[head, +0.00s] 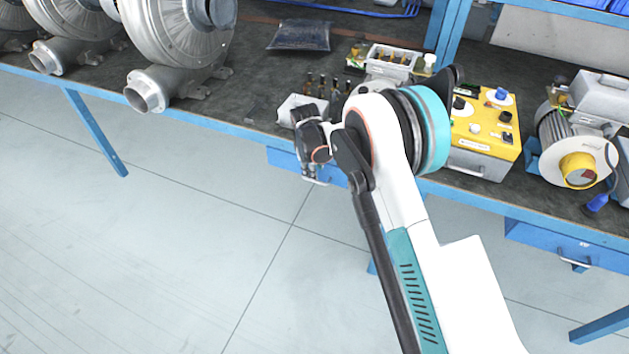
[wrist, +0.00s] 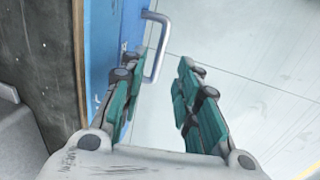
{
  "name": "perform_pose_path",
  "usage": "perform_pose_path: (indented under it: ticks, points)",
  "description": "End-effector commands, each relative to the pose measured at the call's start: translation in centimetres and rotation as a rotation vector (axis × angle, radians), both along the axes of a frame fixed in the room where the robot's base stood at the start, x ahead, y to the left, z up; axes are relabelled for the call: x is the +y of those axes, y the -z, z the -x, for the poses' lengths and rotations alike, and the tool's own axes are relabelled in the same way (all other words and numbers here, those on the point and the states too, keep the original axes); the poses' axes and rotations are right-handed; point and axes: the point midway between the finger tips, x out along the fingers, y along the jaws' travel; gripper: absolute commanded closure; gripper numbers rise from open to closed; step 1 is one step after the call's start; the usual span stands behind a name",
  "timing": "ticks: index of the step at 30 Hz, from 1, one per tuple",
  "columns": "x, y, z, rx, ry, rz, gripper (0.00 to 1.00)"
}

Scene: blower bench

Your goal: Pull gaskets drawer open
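A blue drawer (head: 282,159) sits under the bench edge in the head view, partly hidden by my arm. Its blue front (wrist: 101,45) stands at the left in the wrist view, with a grey bar handle (wrist: 158,45). No readable label shows whether this is the gaskets drawer. My gripper (head: 314,174) is at this drawer's front. In the wrist view my gripper (wrist: 158,75) is open, its teal fingers apart and nothing clamped. The handle shows between the fingertips; I cannot tell whether they touch it. The drawer looks shut.
A second blue drawer (head: 548,241) with a handle hangs farther right. The dark benchtop (head: 262,75) carries metal blowers (head: 182,45), a yellow control box (head: 484,125) and a motor unit (head: 572,150). The floor (head: 190,230) in front is clear.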

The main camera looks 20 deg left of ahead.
Motion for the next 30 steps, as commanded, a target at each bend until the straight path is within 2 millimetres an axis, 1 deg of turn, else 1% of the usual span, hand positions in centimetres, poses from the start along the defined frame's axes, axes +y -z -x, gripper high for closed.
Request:
perform_pose_path:
  ticks: [1, 3, 6, 9, 14, 22, 23, 24, 26, 27, 30]
  points:
    - [0.0, 1.4, -0.2, 0.000, 0.001, 0.000, 0.70]
    - [0.0, 2.5, -0.5, 0.000, 0.001, 0.000, 0.70]
    - [-0.1, 3.9, -0.7, 0.000, 0.001, 0.000, 0.70]
    - [-0.1, 4.8, -0.9, 0.000, 0.001, 0.000, 0.70]
    - [-0.1, 5.5, -1.1, 0.000, 0.000, 0.000, 0.70]
    - [-0.1, 5.5, -1.1, 0.000, 0.000, 0.000, 0.70]
    - [-0.1, 5.5, -1.1, 0.000, 0.000, 0.000, 0.75]
    - [-0.1, 5.5, -1.1, 0.000, 0.000, 0.000, 0.84]
    - [-0.1, 5.5, -1.1, 0.000, 0.000, 0.000, 0.97]
    - [-0.1, 5.5, -1.1, 0.000, 0.000, 0.000, 1.00]
    - [-0.1, 5.5, -1.1, 0.000, 0.000, 0.000, 1.00]
